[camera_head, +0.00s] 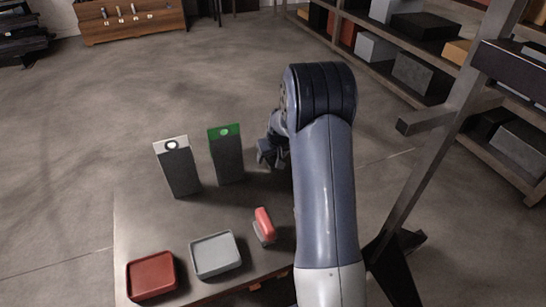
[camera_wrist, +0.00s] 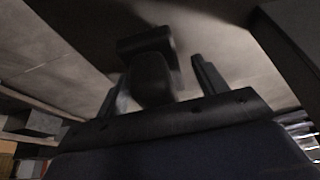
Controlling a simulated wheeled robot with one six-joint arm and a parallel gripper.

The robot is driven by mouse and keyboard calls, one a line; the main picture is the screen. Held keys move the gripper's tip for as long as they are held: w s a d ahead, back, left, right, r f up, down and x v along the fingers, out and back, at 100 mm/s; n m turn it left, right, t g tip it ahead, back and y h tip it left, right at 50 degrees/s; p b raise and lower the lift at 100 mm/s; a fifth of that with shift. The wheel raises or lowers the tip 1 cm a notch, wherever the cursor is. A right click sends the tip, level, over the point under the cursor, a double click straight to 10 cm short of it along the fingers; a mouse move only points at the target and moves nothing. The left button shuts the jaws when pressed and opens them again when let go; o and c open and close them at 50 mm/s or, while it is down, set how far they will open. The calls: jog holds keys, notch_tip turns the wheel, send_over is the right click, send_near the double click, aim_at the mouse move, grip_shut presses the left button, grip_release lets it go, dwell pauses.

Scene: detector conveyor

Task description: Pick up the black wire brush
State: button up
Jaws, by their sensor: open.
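A black object that looks like the black wire brush (camera_wrist: 150,78) shows in the wrist view, with a block-like grip and a wider dark piece at its far end. My gripper (camera_wrist: 160,70) is open, with one finger on each side of the brush grip. I cannot tell whether either finger touches it. In the head view my gripper (camera_head: 268,152) is low over the far right part of the table, partly hidden by my arm. The brush cannot be made out there; my arm hides that area.
On the table (camera_head: 135,225) stand a white-topped panel (camera_head: 180,172) and a green-topped panel (camera_head: 228,158). A red-handled brush-like object (camera_head: 264,224), a grey tray (camera_head: 215,255) and a red tray (camera_head: 152,276) are nearer. A metal post (camera_head: 440,140) rises right of my arm.

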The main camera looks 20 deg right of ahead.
jog(key=c, duration=1.1)
notch_tip(320, 180, up, 10)
jog(key=shift+b, duration=0.45)
jog(key=shift+c, duration=0.3)
jog(key=o, duration=0.6)
jog(key=c, duration=0.4)
jog(key=shift+s, duration=0.1)
